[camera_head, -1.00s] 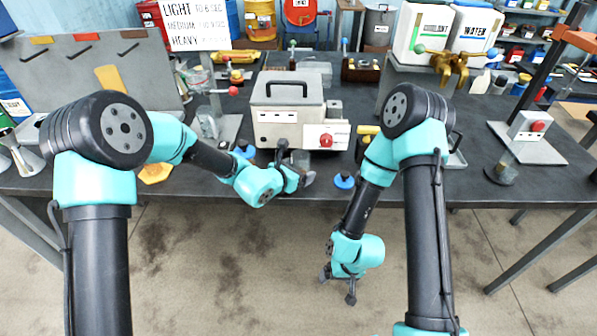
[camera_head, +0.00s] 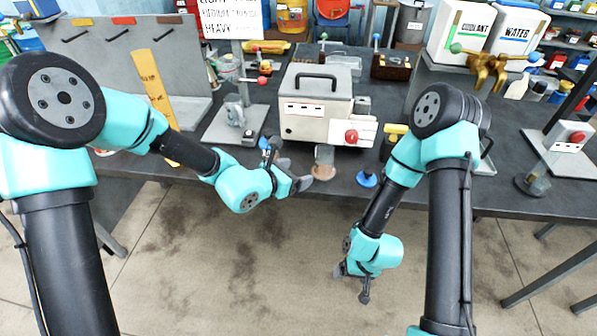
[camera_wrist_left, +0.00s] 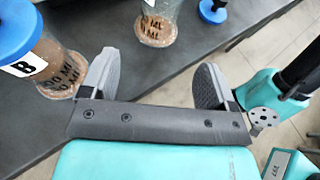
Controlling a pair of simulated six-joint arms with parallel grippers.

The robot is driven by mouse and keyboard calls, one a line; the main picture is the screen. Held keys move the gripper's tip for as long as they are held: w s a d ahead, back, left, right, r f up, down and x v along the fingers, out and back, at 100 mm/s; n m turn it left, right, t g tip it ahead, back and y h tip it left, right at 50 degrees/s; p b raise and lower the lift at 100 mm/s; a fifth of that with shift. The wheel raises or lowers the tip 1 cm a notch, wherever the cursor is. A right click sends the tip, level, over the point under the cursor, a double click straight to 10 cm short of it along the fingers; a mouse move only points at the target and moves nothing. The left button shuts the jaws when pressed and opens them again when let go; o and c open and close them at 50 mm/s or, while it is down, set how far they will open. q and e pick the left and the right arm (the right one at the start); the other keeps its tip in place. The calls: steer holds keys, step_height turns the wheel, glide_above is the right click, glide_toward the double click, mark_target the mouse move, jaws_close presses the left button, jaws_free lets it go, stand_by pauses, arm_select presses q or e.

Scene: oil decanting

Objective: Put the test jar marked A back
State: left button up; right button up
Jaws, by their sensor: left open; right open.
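My left gripper (camera_head: 290,166) is open and empty at the front table edge; its spread fingers show in the left wrist view (camera_wrist_left: 156,75). A clear jar with brown contents at its bottom (camera_head: 323,157) stands upright just right of it, ahead of the fingers and apart from them in the left wrist view (camera_wrist_left: 157,25). That jar's letter is not visible, so I cannot tell whether it is A. A blue-lidded jar marked B (camera_wrist_left: 35,62) stands left of the fingers. My right gripper (camera_head: 354,283) is open and empty, low in front of the table.
A grey box machine with a red knob (camera_head: 316,104) stands behind the clear jar. A round blue knobbed piece (camera_head: 366,178) lies right of the jar. A metal stand (camera_head: 238,118) is left of the machine. The floor before the table is free.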

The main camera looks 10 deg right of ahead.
arm_select(q)
steer(key=shift+f, duration=0.1)
stand_by(0.5)
steer(key=s+a+f+m+g+y, duration=0.2)
steer(key=s+a+f+m+g, duration=0.2)
steer(key=s+a+f, duration=0.35)
steer(key=s+a+f+m+g+y, duration=0.25)
steer(key=s+a+f+m, duration=0.3)
steer(key=f, duration=0.35)
steer(key=s+a+f+m+y, duration=0.1)
steer(key=s+a+f+m, duration=0.1)
steer(key=a+f+m, duration=0.4)
steer(key=s+a+f+m+y, duration=0.2)
steer(key=a+f+m, duration=0.4)
steer(key=a, duration=0.4)
steer(key=shift+s+a+f+m, duration=0.2)
steer(key=shift+s+a+m, duration=0.15)
steer(key=shift+s+m, duration=0.45)
